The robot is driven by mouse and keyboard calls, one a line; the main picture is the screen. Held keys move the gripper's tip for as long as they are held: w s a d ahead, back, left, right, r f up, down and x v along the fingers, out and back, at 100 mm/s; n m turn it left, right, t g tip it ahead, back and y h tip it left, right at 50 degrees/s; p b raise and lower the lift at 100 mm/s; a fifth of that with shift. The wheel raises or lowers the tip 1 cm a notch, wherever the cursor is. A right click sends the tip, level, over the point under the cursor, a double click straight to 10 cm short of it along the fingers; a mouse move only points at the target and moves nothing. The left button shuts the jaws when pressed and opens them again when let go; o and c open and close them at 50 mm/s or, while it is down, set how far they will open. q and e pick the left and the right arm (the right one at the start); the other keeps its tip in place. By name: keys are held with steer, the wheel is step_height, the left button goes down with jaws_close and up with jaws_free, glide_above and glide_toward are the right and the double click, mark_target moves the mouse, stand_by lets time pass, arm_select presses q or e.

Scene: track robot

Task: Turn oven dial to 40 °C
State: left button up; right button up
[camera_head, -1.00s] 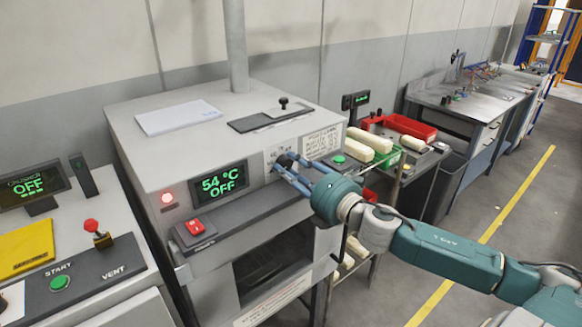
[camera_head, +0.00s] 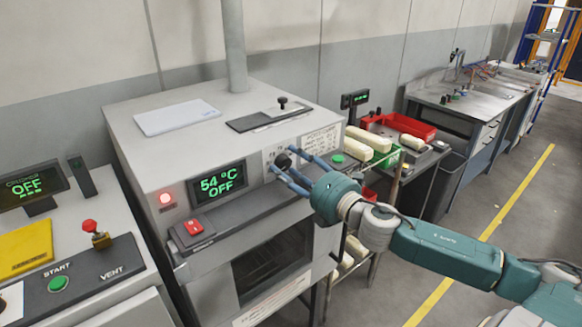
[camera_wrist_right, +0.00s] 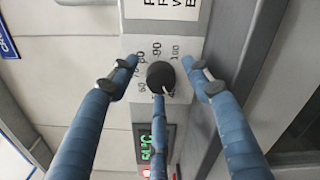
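The oven dial (camera_head: 283,160) is a black round knob on the front panel of the grey oven (camera_head: 151,157). It also shows in the right wrist view (camera_wrist_right: 160,76), with a scale printed around it; 90 and 100 are legible. The green display (camera_head: 218,183) reads 54 °C and OFF. My right gripper (camera_head: 291,163) is open, its blue fingers spread around the dial. In the right wrist view two fingers stand apart from the dial on either side; the third overlaps its lower edge, and contact there cannot be told. My left gripper is out of view.
A red switch (camera_head: 194,227) and a lit red lamp (camera_head: 166,198) sit near the display. A green button (camera_head: 338,158) is right of the dial. A cart (camera_head: 418,166) with pale blocks and red bins stands to the right.

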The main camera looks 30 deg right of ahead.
steer(key=shift+s+a+f, duration=0.1)
steer(key=shift+s+f, duration=0.05)
steer(key=shift+s, duration=0.35)
steer(key=s+d, duration=0.1)
steer(key=s, duration=1)
